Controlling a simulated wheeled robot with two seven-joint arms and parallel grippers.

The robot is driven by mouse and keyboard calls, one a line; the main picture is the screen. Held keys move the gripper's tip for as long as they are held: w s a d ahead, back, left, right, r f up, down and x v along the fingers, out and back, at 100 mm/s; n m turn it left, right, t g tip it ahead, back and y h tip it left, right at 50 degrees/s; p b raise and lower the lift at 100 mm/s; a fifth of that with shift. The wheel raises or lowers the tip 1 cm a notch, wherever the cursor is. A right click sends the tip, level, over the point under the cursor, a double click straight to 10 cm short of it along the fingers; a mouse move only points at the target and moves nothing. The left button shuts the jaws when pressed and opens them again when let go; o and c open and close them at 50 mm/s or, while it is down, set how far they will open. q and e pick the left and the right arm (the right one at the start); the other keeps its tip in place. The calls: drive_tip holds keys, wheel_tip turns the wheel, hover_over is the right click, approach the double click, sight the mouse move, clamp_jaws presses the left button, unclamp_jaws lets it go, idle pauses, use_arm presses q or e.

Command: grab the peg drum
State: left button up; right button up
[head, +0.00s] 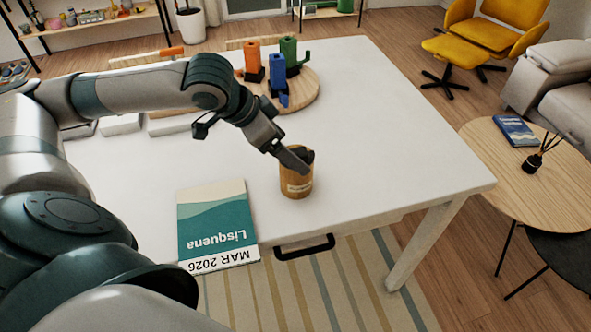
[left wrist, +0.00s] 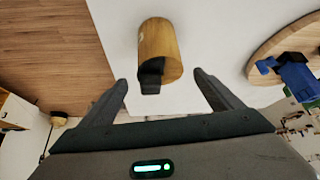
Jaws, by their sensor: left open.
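The peg drum appears to be the tan wooden cylinder (head: 296,185) with a pale label, standing upright near the front edge of the white table. It also shows in the left wrist view (left wrist: 163,38), with a dark piece at its near end. My left gripper (head: 296,158) is at the drum's top in the head view, and its finger hides part of the rim. In the left wrist view the open fingers (left wrist: 162,92) are spread wide, with the drum ahead between them. Nothing is held. I cannot tell whether a finger touches the drum. My right gripper is not in view.
A Lisquena magazine (head: 215,220) lies left of the drum. A round wooden board (head: 309,98) behind bears orange (head: 252,56), blue (head: 277,70) and green (head: 289,50) pieces. The table (head: 400,140) is clear to the right. A black handle (head: 304,247) sits below its front edge.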

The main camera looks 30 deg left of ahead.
sight(296, 173)
use_arm(q)
drive_tip(key=shift+p+x, duration=0.75)
drive_tip(key=shift+x, duration=1.8)
drive_tip(key=shift+s+a+f, duration=0.1)
drive_tip(key=shift+a, duration=0.05)
drive_tip(key=c, duration=2)
